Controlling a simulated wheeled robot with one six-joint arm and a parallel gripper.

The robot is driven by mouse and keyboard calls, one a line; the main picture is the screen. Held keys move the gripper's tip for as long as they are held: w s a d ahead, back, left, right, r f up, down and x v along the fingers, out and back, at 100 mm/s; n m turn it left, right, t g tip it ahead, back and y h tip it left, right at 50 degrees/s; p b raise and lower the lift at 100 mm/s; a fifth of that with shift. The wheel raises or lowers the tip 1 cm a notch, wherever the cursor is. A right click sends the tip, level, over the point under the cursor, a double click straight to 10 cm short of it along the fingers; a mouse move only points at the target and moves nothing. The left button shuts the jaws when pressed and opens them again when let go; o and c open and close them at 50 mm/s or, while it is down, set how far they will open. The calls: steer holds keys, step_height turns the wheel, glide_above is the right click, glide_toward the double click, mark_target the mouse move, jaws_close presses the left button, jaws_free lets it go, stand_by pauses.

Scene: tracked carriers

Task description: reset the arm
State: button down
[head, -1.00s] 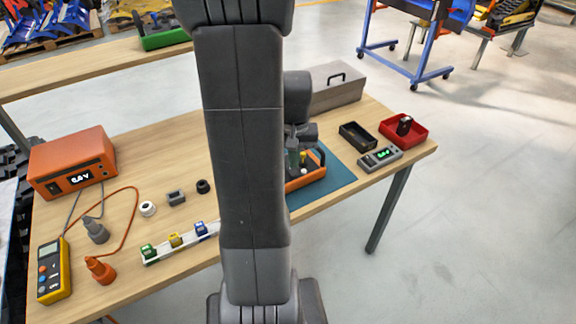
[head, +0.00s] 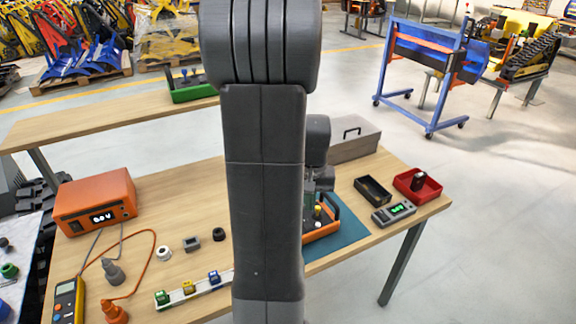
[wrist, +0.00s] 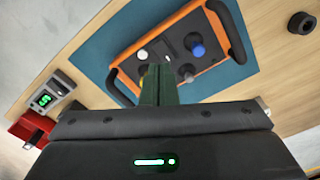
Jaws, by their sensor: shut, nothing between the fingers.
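My arm stands upright in the middle of the head view and covers part of the table. In the wrist view my gripper (wrist: 159,86) is shut, its green fingers together with nothing between them. It is above the orange control box (wrist: 170,45), which has black side handles, a white knob and a blue knob. The box lies on a blue mat (wrist: 85,50); in the head view the box (head: 322,228) is partly hidden behind my arm. The gap between the fingertips and the box cannot be judged.
A wooden table (head: 205,218) carries an orange power supply (head: 95,200), a yellow meter (head: 66,300), a white rail (head: 190,290) with small coloured blocks, a black tray (head: 373,190), a red bin (head: 418,185), a grey meter (head: 394,213) and a grey toolbox (head: 355,143). Open floor lies right.

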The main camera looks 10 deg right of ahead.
steer(key=shift+f+b, duration=2.75)
steer(key=shift+f, duration=0.75)
steer(key=shift+r, duration=0.25)
